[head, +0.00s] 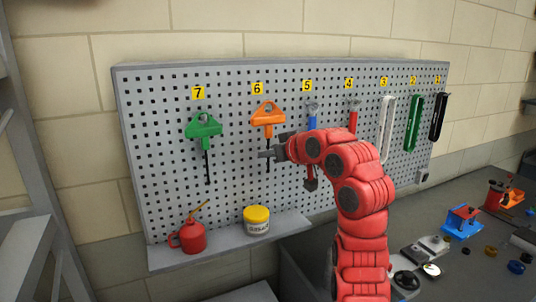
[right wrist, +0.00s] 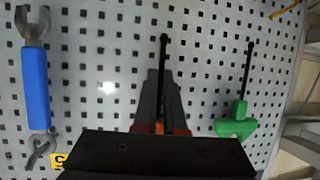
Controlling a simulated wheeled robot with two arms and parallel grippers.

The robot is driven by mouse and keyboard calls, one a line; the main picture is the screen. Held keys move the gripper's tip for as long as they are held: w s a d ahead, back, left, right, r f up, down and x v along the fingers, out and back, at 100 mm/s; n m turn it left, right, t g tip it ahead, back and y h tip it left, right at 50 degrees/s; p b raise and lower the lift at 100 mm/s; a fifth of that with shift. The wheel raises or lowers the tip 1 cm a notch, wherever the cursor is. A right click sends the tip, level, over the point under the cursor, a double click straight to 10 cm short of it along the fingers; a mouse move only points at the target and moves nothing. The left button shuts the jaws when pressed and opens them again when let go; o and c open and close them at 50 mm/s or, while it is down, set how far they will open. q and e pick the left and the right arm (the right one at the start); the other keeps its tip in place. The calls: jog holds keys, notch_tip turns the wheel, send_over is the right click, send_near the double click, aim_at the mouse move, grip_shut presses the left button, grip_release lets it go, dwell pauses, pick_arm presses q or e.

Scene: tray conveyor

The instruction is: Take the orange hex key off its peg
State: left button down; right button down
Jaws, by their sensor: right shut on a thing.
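The orange hex key (head: 268,116) is upright at the pegboard under label 6, handle up and black shaft down. I cannot tell whether its handle still rests on the peg. My right gripper (head: 266,154) comes in from the right and is shut on the key's shaft below the handle. In the right wrist view the fingers (right wrist: 161,90) close around the key; its black shaft (right wrist: 164,55) sticks out past them and only bits of orange show. The rest of the handle is hidden there by the gripper body. My left gripper is not in view.
A green hex key (head: 204,126) hangs left under label 7. A blue-handled wrench (head: 312,122) hangs right, partly behind my arm; it also shows in the right wrist view (right wrist: 36,88). A red oil can (head: 190,237) and yellow-lidded jar (head: 257,221) stand on the ledge below.

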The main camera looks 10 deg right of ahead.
jog(key=shift+s, duration=0.15)
jog(key=s+d+b, duration=0.1)
jog(key=s+b, duration=0.4)
jog(key=s, duration=0.1)
jog(key=shift+d+r, duration=0.15)
jog(key=shift+r, duration=0.05)
dwell(1.0)
jog(key=shift+s, duration=0.1)
jog(key=shift+f, duration=0.1)
dwell(0.3)
